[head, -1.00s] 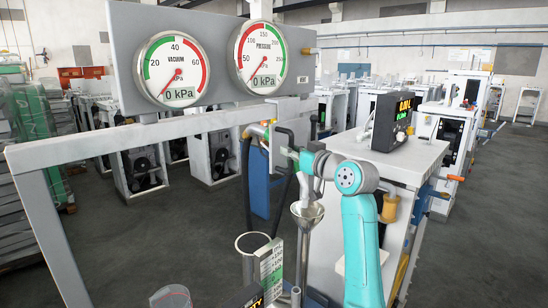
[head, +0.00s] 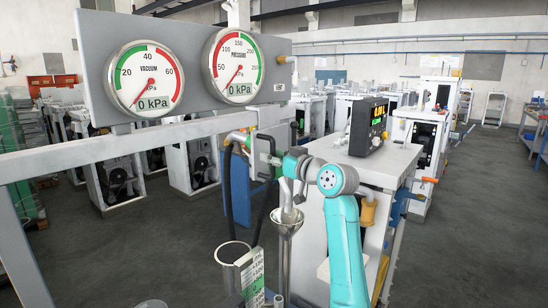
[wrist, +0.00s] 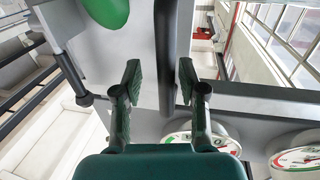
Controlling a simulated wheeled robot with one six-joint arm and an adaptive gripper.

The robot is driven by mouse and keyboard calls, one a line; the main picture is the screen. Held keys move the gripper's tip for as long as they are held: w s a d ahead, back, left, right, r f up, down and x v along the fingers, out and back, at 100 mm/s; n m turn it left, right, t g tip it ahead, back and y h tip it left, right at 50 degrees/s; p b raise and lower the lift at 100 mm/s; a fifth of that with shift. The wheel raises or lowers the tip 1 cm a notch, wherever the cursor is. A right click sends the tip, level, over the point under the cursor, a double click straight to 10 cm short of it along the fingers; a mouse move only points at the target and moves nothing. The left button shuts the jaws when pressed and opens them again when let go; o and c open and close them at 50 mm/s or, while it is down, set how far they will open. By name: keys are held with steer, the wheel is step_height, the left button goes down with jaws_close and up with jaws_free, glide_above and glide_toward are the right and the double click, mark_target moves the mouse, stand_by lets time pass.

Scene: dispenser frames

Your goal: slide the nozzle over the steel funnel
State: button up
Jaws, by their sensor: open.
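The steel funnel (head: 287,224) stands upright on a thin stem, below my gripper in the head view. A green rounded part (wrist: 106,10) shows at the top.
A panel with a vacuum gauge (head: 145,77) and a pressure gauge (head: 235,66) stands at the left above the white rail (head: 80,157). A grey cylinder (head: 233,253) stands left of the funnel. A white dispenser cabinet (head: 378,165) stands behind my arm. Open floor lies right.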

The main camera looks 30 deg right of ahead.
steer(key=s+d, duration=0.1)
steer(key=s, duration=1.1)
steer(key=shift+d, duration=0.2)
steer(key=shift+w, duration=0.1)
